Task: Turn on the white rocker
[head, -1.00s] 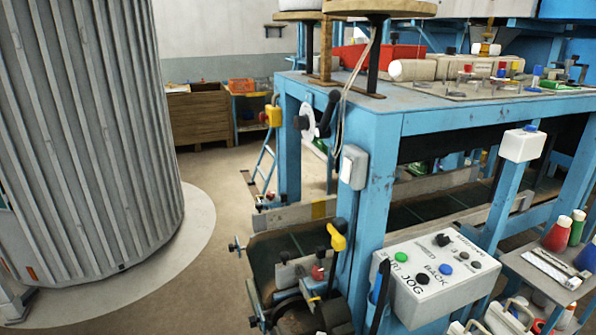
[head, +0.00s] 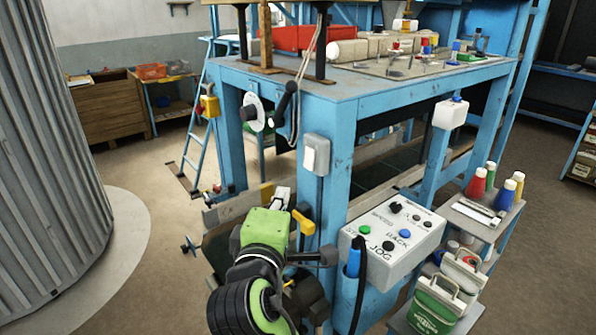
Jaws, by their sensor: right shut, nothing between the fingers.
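The white rocker (head: 310,158) sits on the face of a small grey-white box fixed to the blue front leg of the machine table, near the middle of the head view. Which way it is tipped is too small to tell. My right gripper (head: 282,195) comes up from the bottom, with a green body and pale fingers. It is shut and empty, and in the picture it is below and left of the rocker, apart from it. My left gripper is not in view.
A yellow handle (head: 303,222) is beside my gripper. A black hand crank (head: 286,100) is above. Open floor lies at left.

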